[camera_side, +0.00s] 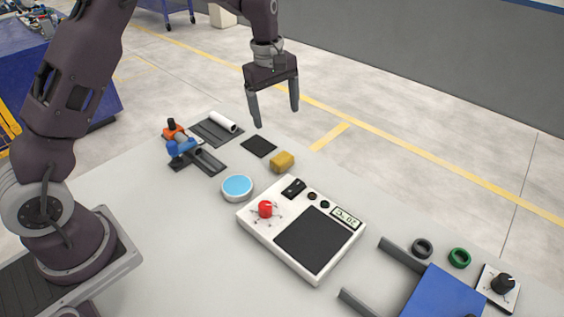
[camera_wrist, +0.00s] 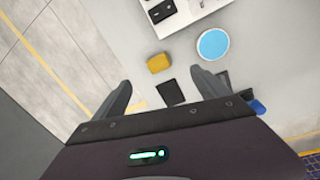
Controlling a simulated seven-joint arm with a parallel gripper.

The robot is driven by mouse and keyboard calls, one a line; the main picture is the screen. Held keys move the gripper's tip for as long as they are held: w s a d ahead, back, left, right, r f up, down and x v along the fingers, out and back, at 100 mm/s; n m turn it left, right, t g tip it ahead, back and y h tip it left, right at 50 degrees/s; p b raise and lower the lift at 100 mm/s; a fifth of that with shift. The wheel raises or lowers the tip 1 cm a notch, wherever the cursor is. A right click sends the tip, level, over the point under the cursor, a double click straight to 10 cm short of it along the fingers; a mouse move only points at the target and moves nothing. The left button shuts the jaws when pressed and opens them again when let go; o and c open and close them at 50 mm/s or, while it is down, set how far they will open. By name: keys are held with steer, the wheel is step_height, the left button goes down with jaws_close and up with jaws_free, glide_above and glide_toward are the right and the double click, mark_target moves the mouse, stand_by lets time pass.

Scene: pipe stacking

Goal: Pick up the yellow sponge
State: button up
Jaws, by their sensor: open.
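The yellow sponge (camera_side: 282,162) is a small block lying on the grey table between the black square pad and the white device. It also shows in the wrist view (camera_wrist: 159,63), ahead of the fingers and nearly centred between them. My gripper (camera_side: 276,118) is open and empty, raised above the far edge of the table near the black pad. In the wrist view my gripper's two fingers (camera_wrist: 163,88) are spread wide. The sponge is apart from both fingers.
The black pad (camera_side: 259,146) lies beside the sponge. A white device with a dark plate (camera_side: 316,240) and a blue-topped round dish (camera_side: 237,187) stand close by. Orange and blue pipe parts (camera_side: 180,140) and a white tube (camera_side: 222,122) are at the left. The table's front left is clear.

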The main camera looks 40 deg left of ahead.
mark_target(279, 156)
steer(key=w+f+n, duration=0.1)
steer(key=f, duration=0.3)
steer(key=w+a+f+n, duration=0.1)
steer(key=f, duration=0.2)
steer(key=w+f+n+g, duration=0.1)
steer(key=f, duration=0.3)
steer(key=shift+w+a+f, duration=0.25)
steer(key=shift+a+f, duration=0.05)
steer(key=shift+a, duration=0.1)
steer(key=f, duration=0.7)
steer(key=shift+a+f, duration=0.15)
steer(key=shift+a, duration=0.15)
steer(key=c, duration=1.4)
step_height(279, 156, up, 10)
steer(key=shift+r, duration=0.1)
steer(key=shift+c, duration=0.2)
